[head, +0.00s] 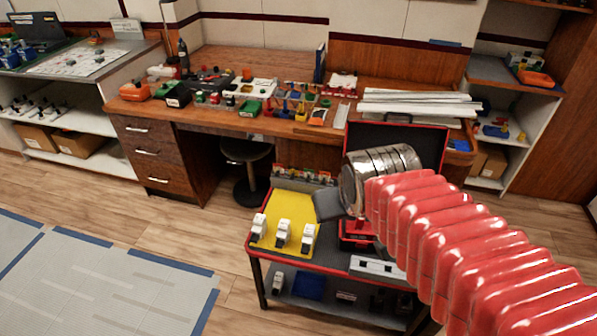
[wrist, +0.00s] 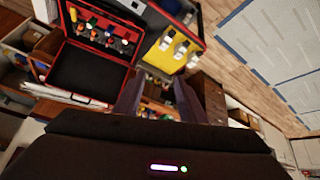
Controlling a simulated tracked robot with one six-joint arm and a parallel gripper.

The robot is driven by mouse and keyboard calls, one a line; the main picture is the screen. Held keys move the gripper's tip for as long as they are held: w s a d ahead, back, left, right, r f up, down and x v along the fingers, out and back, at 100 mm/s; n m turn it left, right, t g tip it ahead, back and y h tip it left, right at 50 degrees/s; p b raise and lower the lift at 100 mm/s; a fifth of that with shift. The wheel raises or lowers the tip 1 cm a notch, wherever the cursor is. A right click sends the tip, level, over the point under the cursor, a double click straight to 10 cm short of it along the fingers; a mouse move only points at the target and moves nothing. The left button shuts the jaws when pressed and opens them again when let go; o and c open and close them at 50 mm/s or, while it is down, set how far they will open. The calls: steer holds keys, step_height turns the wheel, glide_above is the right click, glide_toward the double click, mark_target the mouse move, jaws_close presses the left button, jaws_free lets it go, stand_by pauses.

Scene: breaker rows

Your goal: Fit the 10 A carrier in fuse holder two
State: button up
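Three white blocks with dark parts stand in a row on a yellow mat (head: 273,208) on the cart: the left block (head: 259,224), the middle block (head: 282,233) and the right block (head: 307,237). They also show on the yellow mat in the wrist view (wrist: 172,65). Their markings are too small to read, so I cannot tell the 10 A carrier or fuse holder two. My gripper (head: 328,205) is above the cart, right of the mat. In the wrist view its two dark fingers (wrist: 160,98) are apart with nothing visible held between them.
A red-edged open case (wrist: 92,75) holds several small parts; its dark lid (head: 405,140) stands behind my wrist. A white slotted panel (head: 378,267) lies at the cart's front right. Several small parts line the cart's back edge (head: 303,178). A cluttered wooden bench (head: 290,128) stands behind.

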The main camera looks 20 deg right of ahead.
steer(key=s+a+r+y, duration=0.1)
steer(key=s+a+r, duration=0.1)
steer(key=s+a, duration=0.3)
steer(key=shift+s+n+g, duration=0.3)
steer(key=shift+s, duration=0.3)
steer(key=shift+o, duration=0.5)
